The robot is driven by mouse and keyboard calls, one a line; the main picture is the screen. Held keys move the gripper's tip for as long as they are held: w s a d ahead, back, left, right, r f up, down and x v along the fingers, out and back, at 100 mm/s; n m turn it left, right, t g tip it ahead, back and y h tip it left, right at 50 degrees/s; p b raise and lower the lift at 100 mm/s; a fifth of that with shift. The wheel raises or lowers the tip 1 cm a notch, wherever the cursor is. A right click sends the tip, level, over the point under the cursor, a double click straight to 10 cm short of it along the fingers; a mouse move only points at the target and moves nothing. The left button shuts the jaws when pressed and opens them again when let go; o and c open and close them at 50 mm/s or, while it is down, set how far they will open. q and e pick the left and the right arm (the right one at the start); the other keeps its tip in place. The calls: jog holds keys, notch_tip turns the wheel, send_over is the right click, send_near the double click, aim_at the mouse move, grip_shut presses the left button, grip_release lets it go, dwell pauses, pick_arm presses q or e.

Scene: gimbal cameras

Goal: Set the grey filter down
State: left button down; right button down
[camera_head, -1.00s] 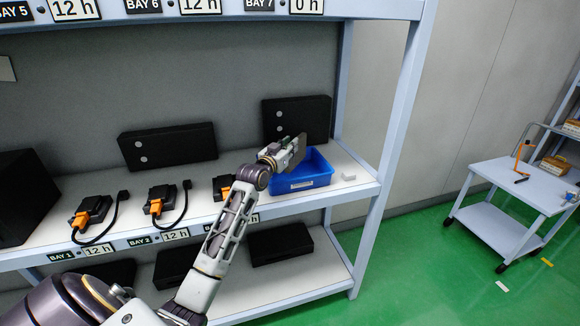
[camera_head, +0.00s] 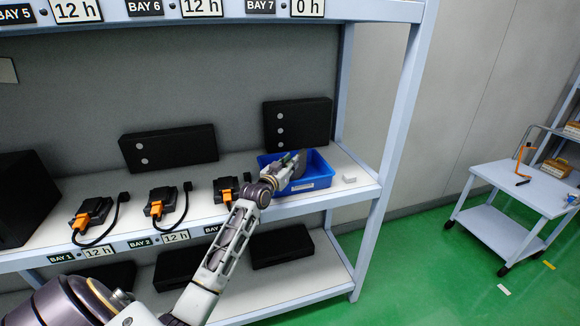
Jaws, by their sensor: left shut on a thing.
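The grey filter (camera_head: 299,164) is a dark grey flat piece at the end of my left gripper (camera_head: 289,168). The left gripper is shut on it. The filter is tilted and low inside the opening of the blue bin (camera_head: 310,184), which stands on the shelf at the right end. Whether the filter touches the bin's floor is hidden. My right gripper is not in view.
A small white block (camera_head: 349,178) lies right of the bin. Black devices with orange plugs, such as one (camera_head: 160,204), stand left along the shelf (camera_head: 262,210). Black boxes (camera_head: 297,123) stand behind. A white cart (camera_head: 520,186) is far right.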

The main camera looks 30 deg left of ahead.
pick_arm(q)
jog(key=shift+f, duration=0.6)
jog(key=c, duration=1.3)
grip_release()
jog(key=shift+c, duration=0.2)
jog(key=shift+s, duration=0.25)
jog(key=shift+s+d, duration=0.2)
jog(key=shift+s, duration=2.2)
jog(key=s, duration=0.6)
jog(key=shift+s+d+b, duration=0.25)
jog(key=shift+s+b, duration=0.05)
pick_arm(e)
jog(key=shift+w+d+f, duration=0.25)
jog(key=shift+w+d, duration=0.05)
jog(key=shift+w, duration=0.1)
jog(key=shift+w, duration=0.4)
